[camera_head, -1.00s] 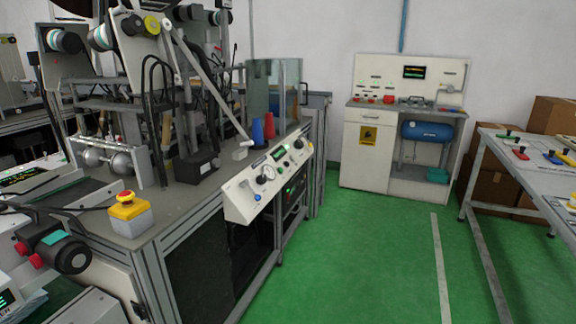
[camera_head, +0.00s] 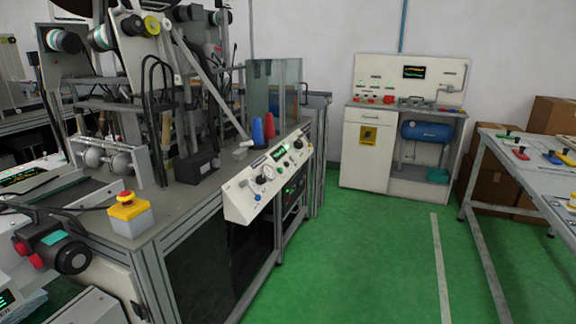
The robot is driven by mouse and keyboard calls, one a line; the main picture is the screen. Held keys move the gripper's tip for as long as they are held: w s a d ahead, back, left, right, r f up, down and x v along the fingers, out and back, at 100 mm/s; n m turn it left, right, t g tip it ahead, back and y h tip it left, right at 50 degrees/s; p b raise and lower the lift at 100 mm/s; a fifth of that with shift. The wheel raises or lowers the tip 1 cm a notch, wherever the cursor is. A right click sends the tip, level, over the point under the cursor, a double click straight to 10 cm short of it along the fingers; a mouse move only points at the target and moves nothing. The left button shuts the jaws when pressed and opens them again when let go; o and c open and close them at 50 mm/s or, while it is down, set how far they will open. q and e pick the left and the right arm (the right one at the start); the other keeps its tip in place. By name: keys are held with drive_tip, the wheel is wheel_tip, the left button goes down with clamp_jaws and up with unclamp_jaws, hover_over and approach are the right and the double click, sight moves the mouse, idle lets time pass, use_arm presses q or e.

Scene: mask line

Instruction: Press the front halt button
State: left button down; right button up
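The front halt button (camera_head: 126,197) is a red mushroom cap on a yellow collar, on top of a pale grey and yellow box (camera_head: 131,217). The box stands at the near corner of the machine bench (camera_head: 190,213), at the left of the view. Nothing covers the button. Neither of my grippers shows in the head view.
A sloped white control panel (camera_head: 268,183) with knobs and a gauge juts from the bench front. A dark device with red knobs (camera_head: 62,248) stands at lower left. A table (camera_head: 540,180) stands at right. The green floor (camera_head: 370,255) between is clear.

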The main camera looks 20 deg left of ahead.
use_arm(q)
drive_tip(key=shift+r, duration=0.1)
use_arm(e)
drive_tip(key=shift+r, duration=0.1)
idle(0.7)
use_arm(q)
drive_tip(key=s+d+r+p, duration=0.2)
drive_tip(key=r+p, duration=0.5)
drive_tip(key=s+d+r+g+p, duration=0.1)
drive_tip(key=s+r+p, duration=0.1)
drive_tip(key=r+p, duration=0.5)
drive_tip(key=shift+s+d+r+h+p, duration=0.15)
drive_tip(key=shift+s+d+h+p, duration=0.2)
drive_tip(key=shift+p, duration=0.1)
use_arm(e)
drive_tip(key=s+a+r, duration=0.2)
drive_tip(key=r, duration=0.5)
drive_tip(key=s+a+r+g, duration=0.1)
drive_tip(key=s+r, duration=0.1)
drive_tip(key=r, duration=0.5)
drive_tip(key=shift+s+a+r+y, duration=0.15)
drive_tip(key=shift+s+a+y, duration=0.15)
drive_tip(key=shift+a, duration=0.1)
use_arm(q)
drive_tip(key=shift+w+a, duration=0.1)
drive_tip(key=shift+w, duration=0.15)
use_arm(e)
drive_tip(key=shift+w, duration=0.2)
